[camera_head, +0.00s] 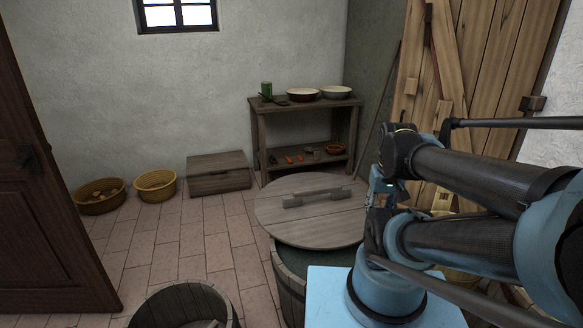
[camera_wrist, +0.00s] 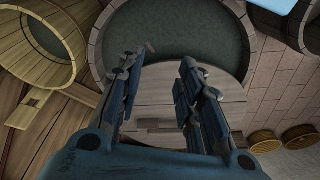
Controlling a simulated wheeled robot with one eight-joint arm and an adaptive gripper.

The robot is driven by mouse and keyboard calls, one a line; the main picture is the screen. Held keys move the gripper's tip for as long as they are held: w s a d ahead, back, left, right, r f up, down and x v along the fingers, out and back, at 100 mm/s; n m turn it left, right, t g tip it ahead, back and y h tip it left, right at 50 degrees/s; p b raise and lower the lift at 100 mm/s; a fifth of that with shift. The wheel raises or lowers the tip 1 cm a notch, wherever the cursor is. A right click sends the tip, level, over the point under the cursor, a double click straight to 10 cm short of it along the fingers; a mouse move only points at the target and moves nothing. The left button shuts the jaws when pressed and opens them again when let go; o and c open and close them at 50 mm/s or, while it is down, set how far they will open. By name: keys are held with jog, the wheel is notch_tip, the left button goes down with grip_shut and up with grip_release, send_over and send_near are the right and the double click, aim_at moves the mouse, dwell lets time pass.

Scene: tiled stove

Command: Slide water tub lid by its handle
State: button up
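The round wooden lid (camera_head: 285,218) lies tilted in the head view's picture plane, partly over the water tub (camera_head: 290,287) and shifted toward the shelf. Its bar handle (camera_head: 318,197) runs across its top. In the wrist view, the tub's dark water (camera_wrist: 185,32) is uncovered beyond the lid (camera_wrist: 165,98), and the handle (camera_wrist: 158,126) shows low between the fingers. My gripper (camera_wrist: 168,62) is open, with a clear gap between its two fingers and nothing held. In the head view my gripper (camera_head: 376,188) is at the lid's right edge, partly hidden by my arm.
A wooden bucket (camera_head: 183,306) stands in front left of the tub. A shelf (camera_head: 306,130) with bowls, a low box (camera_head: 218,173) and two baskets (camera_head: 155,184) (camera_head: 100,195) line the back wall. A plank door (camera_head: 470,65) is at right. Tiled floor at left is clear.

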jog(key=o, duration=0.3)
jog(key=shift+s+r, duration=0.1)
jog(key=shift+s, duration=0.05)
jog(key=w+a+r+n, duration=0.2)
jog(key=w+r+n, duration=0.1)
jog(key=w, duration=0.3)
jog(key=w+a+r+n, duration=0.3)
jog(key=w+r+n, duration=0.1)
jog(key=w, duration=0.2)
jog(key=n+g, duration=0.2)
jog(key=n, duration=1.3)
send_over(294, 198)
jog(key=w, duration=0.2)
notch_tip(294, 198, down, 14)
jog(key=f, duration=1.7)
jog(key=shift+s, duration=0.2)
